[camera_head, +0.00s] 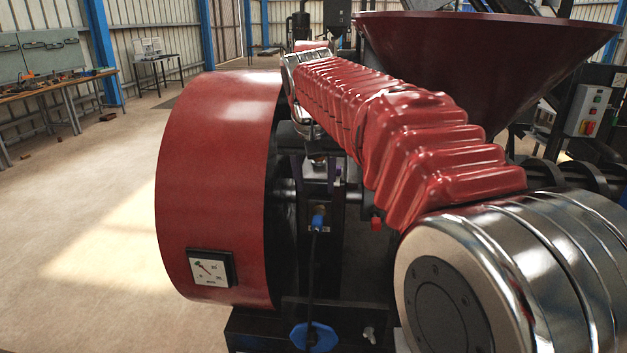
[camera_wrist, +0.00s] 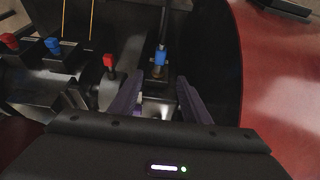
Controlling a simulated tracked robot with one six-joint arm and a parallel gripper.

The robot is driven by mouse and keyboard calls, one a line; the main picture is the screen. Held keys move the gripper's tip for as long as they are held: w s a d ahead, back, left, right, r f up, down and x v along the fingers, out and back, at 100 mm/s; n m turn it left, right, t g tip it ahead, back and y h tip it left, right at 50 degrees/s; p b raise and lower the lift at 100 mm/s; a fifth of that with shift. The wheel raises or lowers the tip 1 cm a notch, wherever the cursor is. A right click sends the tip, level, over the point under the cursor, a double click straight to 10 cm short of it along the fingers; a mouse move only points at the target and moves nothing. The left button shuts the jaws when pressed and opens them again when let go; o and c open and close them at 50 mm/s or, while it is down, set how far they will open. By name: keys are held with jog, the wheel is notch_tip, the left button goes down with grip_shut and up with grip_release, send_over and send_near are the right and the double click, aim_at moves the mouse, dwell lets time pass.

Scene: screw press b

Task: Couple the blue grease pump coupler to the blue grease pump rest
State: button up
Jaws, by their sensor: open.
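The blue grease pump coupler (camera_head: 318,221) sits at a brass-coloured fitting beside the red drum, with a black hose running down from it. A blue piece, which I take for it, shows in the wrist view (camera_wrist: 160,57), ahead of my gripper and roughly in line with the gap. My gripper (camera_wrist: 158,97) is open, its two dark purple fingers spread with no blue part between them. Another blue fitting (camera_wrist: 53,44) stands at left in the wrist view. I cannot tell whether it is the blue grease pump rest.
A red-handled part (camera_wrist: 109,62) stands left of my fingers, and another red fitting (camera_wrist: 8,41) is farther left. The red drum (camera_head: 215,180) with a gauge (camera_head: 210,268) closes in one side. A blue flange (camera_head: 313,335) is low by the hose. Open floor lies left.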

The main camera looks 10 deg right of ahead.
aim_at(317, 218)
jog(key=x, duration=1.3)
jog(key=shift+w+f, duration=0.2)
jog(key=shift+f, duration=0.1)
jog(key=shift+c, duration=0.3)
grip_shut()
